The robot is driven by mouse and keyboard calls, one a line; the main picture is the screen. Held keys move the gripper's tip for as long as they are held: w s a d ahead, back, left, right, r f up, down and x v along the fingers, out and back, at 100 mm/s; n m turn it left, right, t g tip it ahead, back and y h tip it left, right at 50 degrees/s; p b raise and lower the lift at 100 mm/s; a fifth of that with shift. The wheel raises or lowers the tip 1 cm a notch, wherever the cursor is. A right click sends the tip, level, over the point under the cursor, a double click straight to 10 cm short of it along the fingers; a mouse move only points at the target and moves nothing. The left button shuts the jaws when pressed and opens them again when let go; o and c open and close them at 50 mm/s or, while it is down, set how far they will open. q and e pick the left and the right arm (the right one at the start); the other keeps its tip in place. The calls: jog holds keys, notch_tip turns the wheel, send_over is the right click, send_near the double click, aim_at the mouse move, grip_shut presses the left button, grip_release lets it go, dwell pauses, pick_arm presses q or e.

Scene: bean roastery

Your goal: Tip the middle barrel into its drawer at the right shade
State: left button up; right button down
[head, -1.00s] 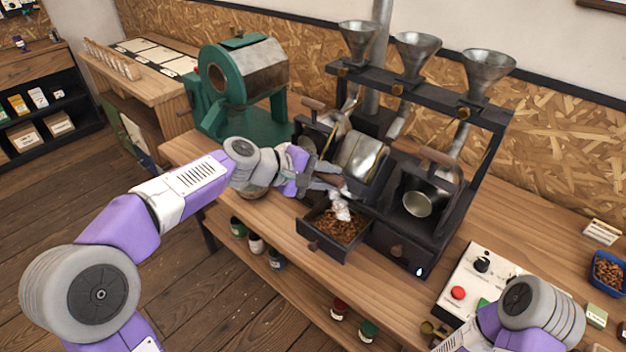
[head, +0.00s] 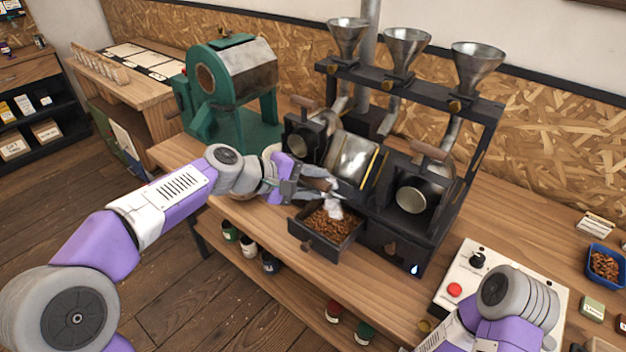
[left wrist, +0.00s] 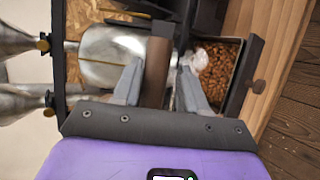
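The middle barrel (head: 352,160), a silvery drum, is tipped forward above its open drawer (head: 349,244). It also shows in the left wrist view (left wrist: 112,55). Brown beans (head: 325,225) fill the drawer, and a white puff hangs at its inner edge. My left gripper (head: 320,184) is at the barrel's wooden handle (head: 314,183). In the left wrist view the handle (left wrist: 157,75) lies between the gripper's fingertips (left wrist: 160,68), which appear shut on it. The barrel's mouth is hidden. My right arm is at the lower right; its fingers are out of view.
Two other barrels flank the middle one, with handles up; the right one (head: 412,196) shows its mouth. Metal funnels (head: 407,48) stand above. A green roaster (head: 235,95) stands left. A control box (head: 466,265) with a red button and a blue bean tray (head: 604,266) are right.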

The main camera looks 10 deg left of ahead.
pick_arm(q)
jog(key=shift+o, duration=1)
jog(key=shift+f, duration=0.1)
jog(key=shift+a+r, duration=0.15)
jog(key=shift+r, duration=0.1)
jog(key=p+v, duration=0.1)
jog(key=v, duration=0.6)
jog(key=shift+s+a+f, duration=0.1)
jog(key=shift+s, duration=0.05)
dwell(1.0)
